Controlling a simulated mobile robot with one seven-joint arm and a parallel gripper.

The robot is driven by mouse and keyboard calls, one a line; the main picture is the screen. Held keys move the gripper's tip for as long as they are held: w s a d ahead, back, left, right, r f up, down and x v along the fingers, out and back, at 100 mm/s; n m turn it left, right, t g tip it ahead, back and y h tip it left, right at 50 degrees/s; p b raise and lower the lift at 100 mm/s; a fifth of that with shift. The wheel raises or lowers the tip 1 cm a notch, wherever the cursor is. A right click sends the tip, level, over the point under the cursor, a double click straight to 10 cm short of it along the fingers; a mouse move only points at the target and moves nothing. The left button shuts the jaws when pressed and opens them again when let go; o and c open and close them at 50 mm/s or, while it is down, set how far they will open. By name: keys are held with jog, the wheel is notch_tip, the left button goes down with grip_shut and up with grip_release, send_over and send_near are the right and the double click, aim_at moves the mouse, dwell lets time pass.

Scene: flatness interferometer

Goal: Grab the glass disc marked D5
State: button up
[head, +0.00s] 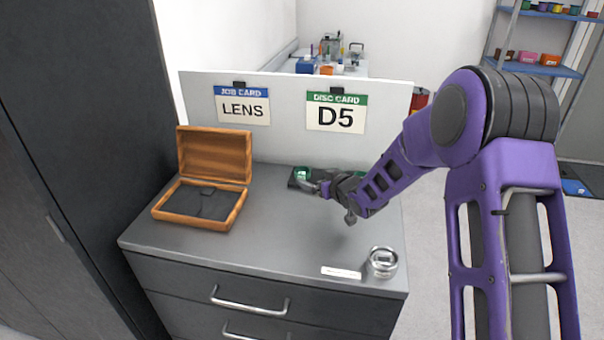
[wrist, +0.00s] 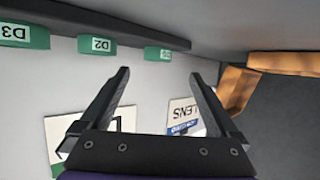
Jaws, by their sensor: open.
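No disc marked D5 can be made out in either view. A dark rack (head: 294,185) stands at the back of the worktop, largely hidden by my gripper and arm; a small green patch (head: 301,174) on it could be a tag or glass. In the wrist view a dark bar (wrist: 110,18) carries green tags upside down: D3 (wrist: 22,35), D2 (wrist: 97,45) and a third (wrist: 157,53) too small to read. My gripper (wrist: 158,74) is open with nothing between its fingers; in the head view it is at the rack (head: 322,186).
A card reading D5 (head: 336,112) and a card reading LENS (head: 242,106) hang on the white panel. An open wooden box (head: 238,209) with dark padding sits left. A round clear-and-metal object (head: 382,262) and a white label (head: 341,272) are at front right. The middle worktop (head: 275,235) is clear.

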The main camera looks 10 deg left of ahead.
aim_at(302, 170)
jog(key=x, duration=0.8)
jog(key=shift+w+r+p, duration=0.25)
jog(key=shift+w+p, duration=0.1)
jog(key=c, duration=1.5)
